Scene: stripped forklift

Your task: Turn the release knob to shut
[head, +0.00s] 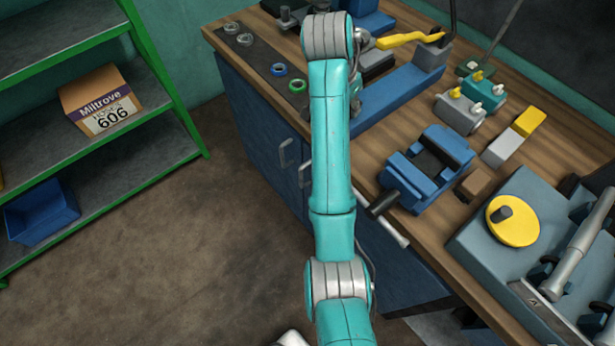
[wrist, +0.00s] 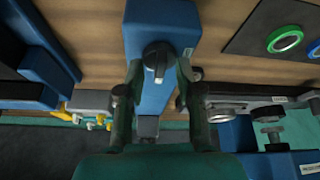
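The release knob (wrist: 157,56) is a dark round knob with a pale pointer mark, on top of a long blue block (wrist: 165,25) in the wrist view. My gripper (wrist: 159,70) is open, with its two dark fingers on either side of the knob in the picture. No contact with the knob shows, and I cannot tell how far the fingertips are from it in depth. In the head view the blue block (head: 405,100) lies on the workbench, partly behind my arm. The knob and my gripper are hidden there by my arm.
A yellow lever (head: 410,39) stands behind the block. A blue vise (head: 430,165) and a grey unit with a yellow disc (head: 513,220) are to the right. A green ring (head: 298,86) and blue ring (head: 279,70) lie left.

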